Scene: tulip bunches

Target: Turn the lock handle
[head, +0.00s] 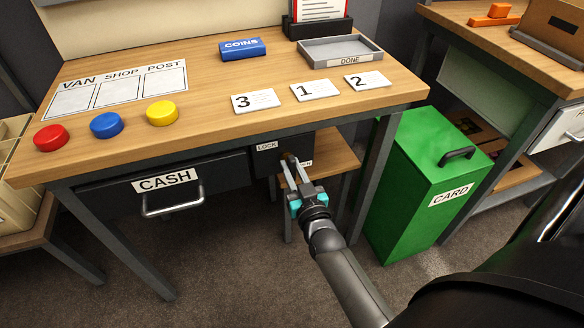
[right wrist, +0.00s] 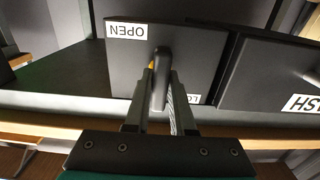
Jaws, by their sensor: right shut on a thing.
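The dark lock box (head: 268,165) hangs under the table's front edge, right of the cash drawer (head: 220,165). Its LOCK label is at upper left; the OPEN label at lower right is partly hidden by my gripper. My right gripper (head: 297,162) reaches the box front from below right. In the right wrist view, turned upside down, the dark lock handle (right wrist: 159,82) stands between the fingers of my right gripper (right wrist: 160,78), which is shut on it. The handle looks nearly upright in that picture. A bit of brass shows beside it. My left gripper is not in view.
The table (head: 215,115) above holds red, blue and yellow buttons, numbered cards, a blue COINS block (head: 242,48) and a DONE tray (head: 341,58). A green CARD bin (head: 405,185) stands close to the right of my forearm. A drawer pull (head: 172,205) juts out at left.

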